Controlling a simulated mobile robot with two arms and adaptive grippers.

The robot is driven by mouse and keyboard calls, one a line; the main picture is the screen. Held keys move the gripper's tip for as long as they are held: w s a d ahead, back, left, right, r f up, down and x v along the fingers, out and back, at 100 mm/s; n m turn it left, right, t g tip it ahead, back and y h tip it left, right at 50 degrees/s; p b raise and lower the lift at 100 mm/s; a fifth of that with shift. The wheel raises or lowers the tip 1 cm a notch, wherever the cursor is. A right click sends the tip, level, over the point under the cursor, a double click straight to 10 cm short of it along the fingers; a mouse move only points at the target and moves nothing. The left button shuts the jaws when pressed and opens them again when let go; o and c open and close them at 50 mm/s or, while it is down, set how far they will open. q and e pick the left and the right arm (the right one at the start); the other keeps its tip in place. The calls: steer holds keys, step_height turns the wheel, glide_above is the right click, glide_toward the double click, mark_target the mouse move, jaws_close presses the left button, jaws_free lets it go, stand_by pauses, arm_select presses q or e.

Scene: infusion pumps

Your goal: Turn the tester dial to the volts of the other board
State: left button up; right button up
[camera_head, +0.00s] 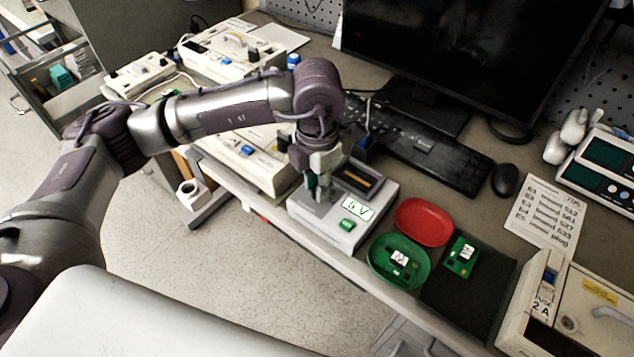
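The tester (327,229) is a pale box near the desk's front edge. Its display (358,208) seems to read 6 V. A green button (347,225) is below the display, and a dark slot sits at the back. My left gripper (319,191) points down at the tester's left part, where its fingers hide the dial. I cannot tell whether they grip it. One small green board (398,258) lies in the green dish (376,262). Another green board (463,257) lies on the dark mat (470,302). My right gripper is not in view.
An empty red dish (424,222) is right of the tester. A printed sheet (545,213), a mouse (505,180) and a keyboard (432,158) lie behind. A fuse box (543,300) is at the lower right. White devices (228,52) stand at the back left.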

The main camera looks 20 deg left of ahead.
arm_select(q)
jaws_close()
steer(key=n, duration=0.3)
steer(key=shift+b, duration=0.3)
steer(key=n, duration=0.4)
steer(key=shift+r+n, duration=0.1)
steer(key=shift+n, duration=0.3)
steer(key=o, duration=0.7)
jaws_free()
steer(key=shift+r+p, duration=1.75)
steer(key=shift+r, duration=1.7)
